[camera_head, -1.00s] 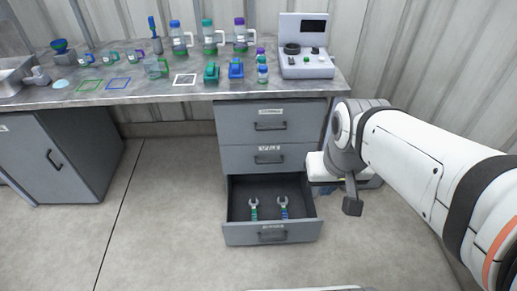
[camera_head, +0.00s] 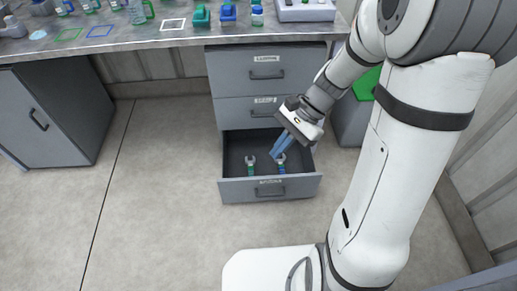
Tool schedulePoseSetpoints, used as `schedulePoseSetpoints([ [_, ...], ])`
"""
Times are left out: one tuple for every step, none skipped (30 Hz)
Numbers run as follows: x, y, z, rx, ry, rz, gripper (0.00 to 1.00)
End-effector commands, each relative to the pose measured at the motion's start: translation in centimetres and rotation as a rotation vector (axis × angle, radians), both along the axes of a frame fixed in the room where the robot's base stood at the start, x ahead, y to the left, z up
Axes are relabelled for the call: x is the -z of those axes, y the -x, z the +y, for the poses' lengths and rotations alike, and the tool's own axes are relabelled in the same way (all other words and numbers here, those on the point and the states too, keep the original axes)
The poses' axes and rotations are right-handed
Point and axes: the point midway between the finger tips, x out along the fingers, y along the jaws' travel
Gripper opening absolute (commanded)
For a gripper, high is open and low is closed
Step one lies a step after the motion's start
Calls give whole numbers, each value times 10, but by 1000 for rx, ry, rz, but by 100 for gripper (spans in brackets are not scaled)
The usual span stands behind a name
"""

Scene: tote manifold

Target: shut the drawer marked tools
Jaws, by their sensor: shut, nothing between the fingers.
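The bottom drawer (camera_head: 236,190) of the grey drawer unit is pulled open. Its front carries a small label that is too blurred to read, above a dark handle (camera_head: 270,191). Two wrenches lie inside, one with a green grip (camera_head: 250,165) and one with a blue grip (camera_head: 281,164). My gripper (camera_head: 277,153) is shut and empty. It points down and left over the right rear part of the open drawer, with its tips near the blue wrench. I cannot tell whether the tips touch anything.
The middle drawer (camera_head: 235,112) and top drawer (camera_head: 230,72) are shut. The worktop (camera_head: 120,42) above holds bottles and small coloured items. A green-topped bin (camera_head: 368,82) stands right of the unit behind my arm. Clear floor (camera_head: 150,200) lies to the left and in front.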

Motion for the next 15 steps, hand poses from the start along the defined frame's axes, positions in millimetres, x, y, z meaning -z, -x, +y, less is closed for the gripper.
schedulePoseSetpoints([
  [30,-9,3,76,-42,84,0],
  [40,-14,6,121,-66,129,0],
  [54,-21,9,181,-98,190,0],
  [65,-27,11,227,-121,236,0],
  [76,-32,12,271,-145,283,0],
  [91,-40,15,331,-177,344,0],
  [103,-45,16,376,-201,390,0],
  [115,-51,17,420,-225,437,0],
  [131,-58,18,478,-255,498,0],
  [143,-63,18,522,-279,545,0],
  [156,-69,18,565,-302,589,0],
  [173,-76,18,624,-334,653,0],
  [187,-81,18,667,-358,699,0],
  [200,-86,18,709,-382,745,0],
  [219,-93,16,766,-414,805,0],
])
